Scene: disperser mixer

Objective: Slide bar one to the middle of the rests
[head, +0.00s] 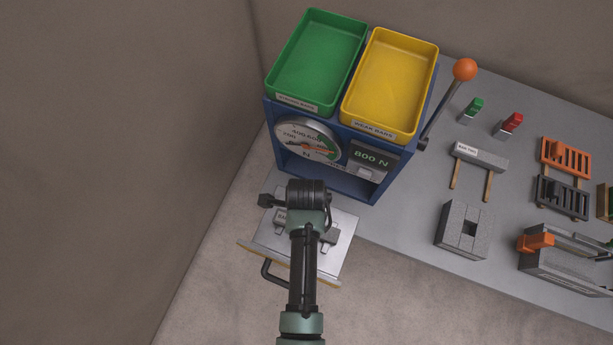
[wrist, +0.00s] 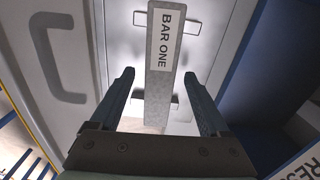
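Bar one (wrist: 158,85) is a grey bar with a white BAR ONE label. In the wrist view it runs lengthwise across two rests, an upper one (wrist: 194,25) and a lower one (wrist: 138,100), both crosswise under it. My gripper (wrist: 159,78) is open, with one finger on each side of the bar; whether either finger touches it I cannot tell. In the head view the arm hides the fingers and much of the bar. The bar's label end (head: 280,217) shows left of the arm on a pale metal tray (head: 338,250).
A blue press (head: 371,191) with a dial and an 800 N display stands behind the tray. Green (head: 318,62) and yellow (head: 392,83) bins sit on top, with an orange-knobbed lever (head: 464,70) at right. A pale block (head: 463,229) and other parts lie on the bench's right.

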